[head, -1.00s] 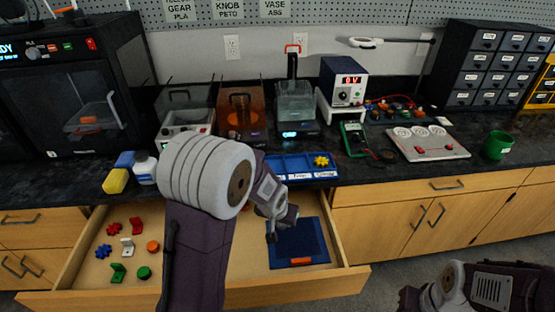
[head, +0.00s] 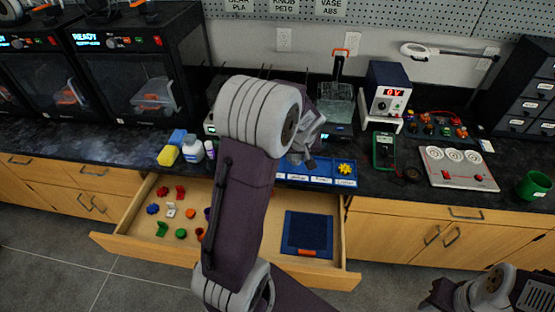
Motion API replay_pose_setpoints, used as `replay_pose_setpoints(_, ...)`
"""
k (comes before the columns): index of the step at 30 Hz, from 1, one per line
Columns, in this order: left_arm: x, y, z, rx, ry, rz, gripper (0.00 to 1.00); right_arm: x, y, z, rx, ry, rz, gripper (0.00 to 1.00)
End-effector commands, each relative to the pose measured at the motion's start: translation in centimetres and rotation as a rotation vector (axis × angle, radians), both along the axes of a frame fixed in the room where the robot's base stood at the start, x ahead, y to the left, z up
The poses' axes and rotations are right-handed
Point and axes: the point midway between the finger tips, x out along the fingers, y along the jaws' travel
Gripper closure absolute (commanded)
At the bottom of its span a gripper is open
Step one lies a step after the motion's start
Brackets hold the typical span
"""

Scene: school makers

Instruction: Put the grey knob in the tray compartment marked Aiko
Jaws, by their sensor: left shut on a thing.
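My left gripper (head: 308,160) is raised over the back edge of the drawer, at the blue tray (head: 321,170) on the counter's front edge. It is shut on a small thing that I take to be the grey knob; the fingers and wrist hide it. The tray has a row of compartments with white name labels, too small to read here. My arm hides the tray's left end. Only part of my right arm shows at the lower right; its gripper is out of view.
Behind the tray stand a scale and a power supply (head: 388,92). A multimeter (head: 384,151) lies right of it; a white bottle (head: 193,148) stands left.

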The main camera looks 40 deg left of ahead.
Motion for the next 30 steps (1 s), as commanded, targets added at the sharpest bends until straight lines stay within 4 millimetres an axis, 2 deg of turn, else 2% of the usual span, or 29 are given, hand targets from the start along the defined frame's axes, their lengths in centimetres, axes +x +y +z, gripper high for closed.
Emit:
replay_pose_setpoints(6,1.6,5.6,-3.4,-0.002,0.006,0.006,1.00,0.0,0.0,1.5,0.000,0.000,0.000,0.68)
replay_pose_setpoints(12,3.0,9.5,-5.9,-0.001,0.003,0.001,1.00,0.0,0.0,2.6,0.000,0.000,0.000,0.68)
replay_pose_setpoints(19,3.4,10.3,-7.0,0.000,0.001,-0.002,1.00,0.0,0.0,2.5,0.000,0.000,0.000,0.68)
replay_pose_setpoints(24,3.3,10.3,-10.2,-0.001,0.003,-0.003,1.00,0.0,0.0,1.6,0.000,0.000,0.000,0.68)
replay_pose_setpoints(30,3.4,10.3,-10.6,0.000,0.000,-0.002,1.00,0.0,0.0,1.7,0.000,0.000,0.000,0.68)
